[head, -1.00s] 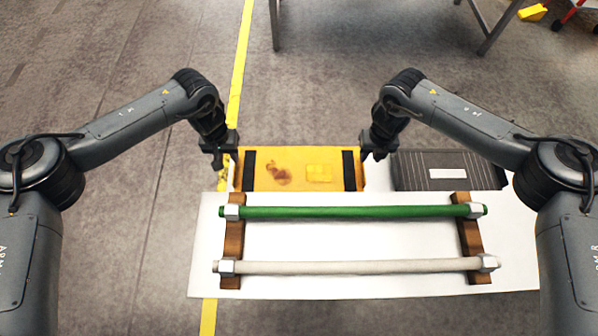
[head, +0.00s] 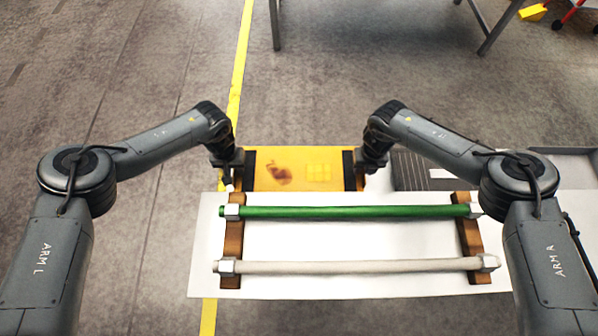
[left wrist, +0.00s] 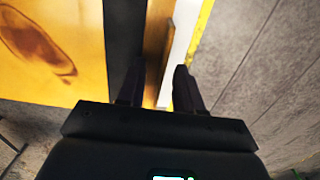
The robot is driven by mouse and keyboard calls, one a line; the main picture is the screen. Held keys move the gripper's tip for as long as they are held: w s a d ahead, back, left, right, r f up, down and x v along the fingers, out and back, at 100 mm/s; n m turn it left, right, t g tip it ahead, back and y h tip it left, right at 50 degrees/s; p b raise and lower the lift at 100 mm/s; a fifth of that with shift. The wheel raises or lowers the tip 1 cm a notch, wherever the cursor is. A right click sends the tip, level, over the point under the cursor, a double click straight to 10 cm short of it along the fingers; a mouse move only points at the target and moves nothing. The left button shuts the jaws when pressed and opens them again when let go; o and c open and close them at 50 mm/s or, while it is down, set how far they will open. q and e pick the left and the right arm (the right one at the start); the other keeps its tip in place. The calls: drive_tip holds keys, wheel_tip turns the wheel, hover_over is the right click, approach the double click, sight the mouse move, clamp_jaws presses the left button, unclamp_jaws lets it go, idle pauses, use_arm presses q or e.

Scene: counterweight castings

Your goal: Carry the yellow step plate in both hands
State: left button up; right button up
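The yellow step plate (head: 300,157) lies flat beyond the rod rack, with a black strip near each end, a brown stain and a paler yellow patch. The white board hides its near edge. My left gripper (head: 229,180) is at the plate's left end. In the left wrist view my left gripper (left wrist: 160,85) is open, one finger over the black strip and the other outside the plate's edge (left wrist: 157,35), with a gap showing between. My right gripper (head: 368,172) is at the plate's right end; its fingers are too small and dark to tell open from shut.
In front, a white board (head: 350,240) carries wooden brackets with a green rod (head: 340,211) and a pale rod (head: 350,267). A dark ribbed tray (head: 410,172) lies right of the plate. Table legs (head: 274,25) stand beyond; the floor between is clear.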

use_arm(q)
clamp_jaws()
use_arm(e)
clamp_jaws()
use_arm(q)
drive_tip(key=shift+r, duration=0.1)
use_arm(e)
drive_tip(key=shift+r, duration=0.1)
idle(0.9)
